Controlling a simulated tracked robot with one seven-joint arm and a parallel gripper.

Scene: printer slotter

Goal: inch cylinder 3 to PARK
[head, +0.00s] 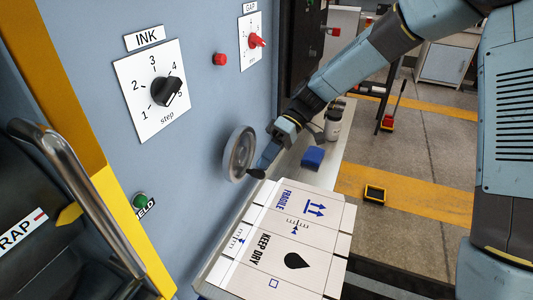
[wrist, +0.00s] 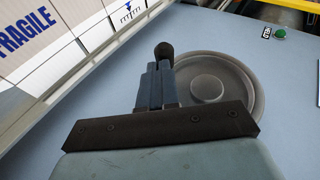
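A grey handwheel (head: 239,153) stands out from the blue-grey machine face; it also shows in the wrist view (wrist: 230,88). A black ball-ended handle (head: 256,173) sits by its lower rim and shows beyond my fingertips in the wrist view (wrist: 164,51). My gripper (head: 266,158) is beside the wheel. In the wrist view its fingers (wrist: 158,72) are close together and appear shut on the handle, whose shaft they hide. I see no cylinder number or PARK mark.
An INK dial (head: 165,91) and a GAP dial (head: 256,40) are above the wheel. A printed carton sheet (head: 285,240) lies below my gripper. A blue block (head: 313,157) and a jar (head: 333,124) stand behind. A green button (head: 140,201) and curved metal handle (head: 75,170) are at left.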

